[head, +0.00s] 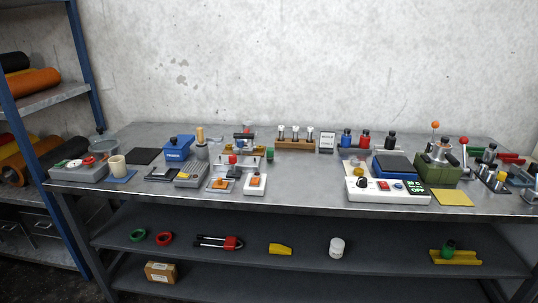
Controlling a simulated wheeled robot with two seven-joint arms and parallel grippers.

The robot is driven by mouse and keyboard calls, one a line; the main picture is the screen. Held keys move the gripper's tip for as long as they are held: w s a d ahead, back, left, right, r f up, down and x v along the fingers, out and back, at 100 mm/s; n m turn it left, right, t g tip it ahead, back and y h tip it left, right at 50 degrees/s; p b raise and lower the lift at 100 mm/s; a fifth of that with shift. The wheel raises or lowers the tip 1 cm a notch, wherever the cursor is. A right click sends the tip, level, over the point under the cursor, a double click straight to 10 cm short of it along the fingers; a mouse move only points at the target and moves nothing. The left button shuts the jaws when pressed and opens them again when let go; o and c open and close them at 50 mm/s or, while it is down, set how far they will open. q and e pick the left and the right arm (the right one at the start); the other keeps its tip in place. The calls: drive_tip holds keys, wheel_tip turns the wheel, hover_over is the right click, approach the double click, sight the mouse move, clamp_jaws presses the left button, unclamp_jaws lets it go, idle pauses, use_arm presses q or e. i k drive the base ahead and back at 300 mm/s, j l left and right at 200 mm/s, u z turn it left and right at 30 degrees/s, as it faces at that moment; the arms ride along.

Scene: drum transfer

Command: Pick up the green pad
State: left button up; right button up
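I cannot make out a flat green pad for certain. Flat pads on the bench are a yellow one (453,198) at the front right, a black one (145,156) at the back left and a blue one (124,178) under a cream cup (117,166). Green things in view are a small green item (270,154) mid-bench, a green box-like device (436,173) at the right, a green ring (137,235) on the shelf below and a green piece (448,247) on a yellow holder (456,258) on that shelf. Neither of my grippers is in view.
The metal bench (310,198) is crowded along its back and right. A white control box (388,190) stands at the front right. Free room lies along the middle front edge. A blue shelf rack (88,65) with rolls stands at the left. A concrete wall (300,60) is behind.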

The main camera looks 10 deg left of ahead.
sight(270, 150)
drive_tip(key=i+j+u, duration=0.15)
drive_tip(key=i+u, duration=0.2)
drive_tip(key=i, duration=0.15)
drive_tip(key=i+u, duration=0.35)
drive_tip(key=i, duration=0.1)
